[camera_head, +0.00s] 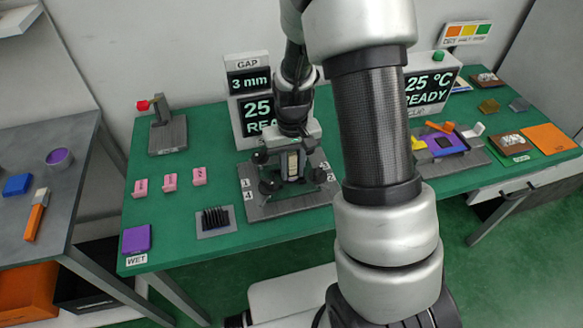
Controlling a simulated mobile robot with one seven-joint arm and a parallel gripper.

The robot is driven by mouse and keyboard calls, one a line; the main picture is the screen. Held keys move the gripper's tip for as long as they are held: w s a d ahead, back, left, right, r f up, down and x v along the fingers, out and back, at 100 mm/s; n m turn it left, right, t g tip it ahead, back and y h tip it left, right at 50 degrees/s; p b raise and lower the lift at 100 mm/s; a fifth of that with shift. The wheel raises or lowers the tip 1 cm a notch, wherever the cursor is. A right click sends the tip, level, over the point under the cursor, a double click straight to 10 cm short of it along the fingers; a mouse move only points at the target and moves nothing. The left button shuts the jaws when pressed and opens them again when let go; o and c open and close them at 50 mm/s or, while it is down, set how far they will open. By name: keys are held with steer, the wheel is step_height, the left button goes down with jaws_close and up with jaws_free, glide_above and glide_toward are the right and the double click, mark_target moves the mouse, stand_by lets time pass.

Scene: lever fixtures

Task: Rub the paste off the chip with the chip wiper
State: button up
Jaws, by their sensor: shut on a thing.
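My gripper (291,160) is low over the grey board (262,208) marked with numbers at its corners, in the middle of the green table. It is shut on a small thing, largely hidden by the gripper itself. A narrow pale-gold piece (293,164) shows between the dark parts there. I cannot tell whether it is the chip or part of the held thing. Black knobs (269,186) stand around this spot. The chip wiper is not clearly recognisable, and any paste is too small or hidden to see.
A black finned block (215,218) sits on a grey plate in front. A purple pad (137,239) lies by the WET label at left. Pink blocks (170,182) stand behind it. Displays (249,98) rise at the back. A grey tray (476,158) and orange pad (549,137) are at right.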

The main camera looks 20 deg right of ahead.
steer(key=shift+a, duration=1.1)
steer(key=shift+w+d+f, duration=0.15)
steer(key=shift+w+d, duration=0.1)
steer(key=shift+d, duration=0.25)
steer(key=shift+r+p, duration=0.45)
steer(key=shift+r, duration=0.25)
steer(key=shift+r+p, duration=2.65)
steer(key=shift+r, duration=1.2)
